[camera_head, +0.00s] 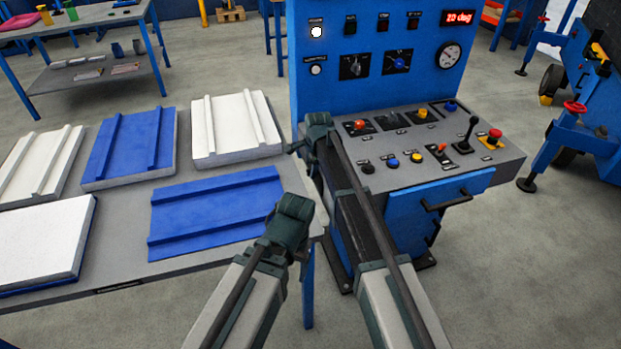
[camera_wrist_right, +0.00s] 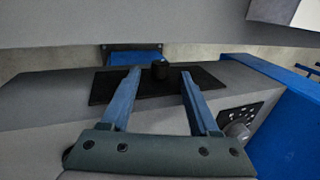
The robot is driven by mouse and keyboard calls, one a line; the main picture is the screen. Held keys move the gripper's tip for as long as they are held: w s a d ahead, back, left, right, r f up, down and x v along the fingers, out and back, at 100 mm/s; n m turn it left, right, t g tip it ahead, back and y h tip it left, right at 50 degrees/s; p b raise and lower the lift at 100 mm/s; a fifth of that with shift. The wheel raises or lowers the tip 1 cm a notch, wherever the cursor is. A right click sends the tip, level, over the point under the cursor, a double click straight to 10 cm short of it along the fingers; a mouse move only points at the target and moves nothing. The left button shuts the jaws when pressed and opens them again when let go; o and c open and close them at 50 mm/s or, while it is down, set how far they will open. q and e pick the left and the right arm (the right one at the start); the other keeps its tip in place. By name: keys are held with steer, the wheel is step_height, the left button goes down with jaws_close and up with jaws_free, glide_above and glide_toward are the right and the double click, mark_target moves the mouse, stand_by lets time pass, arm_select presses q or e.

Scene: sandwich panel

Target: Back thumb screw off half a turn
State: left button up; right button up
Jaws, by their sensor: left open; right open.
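In the right wrist view a small black knob (camera_wrist_right: 160,70), which looks like the thumb screw, stands on a dark flat plate (camera_wrist_right: 112,86) on a grey surface. My right gripper (camera_wrist_right: 160,74) is open, with its two blue fingers apart on either side of the knob. I cannot tell whether either finger touches it. In the head view my right gripper (camera_head: 313,140) is at the left side of the blue control console (camera_head: 365,22), and its arm hides the screw there. My left gripper (camera_head: 292,222) is open and empty near the right edge of the panel table.
The grey panel table (camera_head: 125,281) at left holds several white and blue panels. A round grey knob (camera_wrist_right: 238,130) sits right of my right fingers. Blue machinery (camera_head: 580,140) stands far right.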

steer(key=shift+b+x, duration=0.55)
steer(key=shift+x, duration=0.55)
steer(key=shift+c, duration=0.4)
jaws_close()
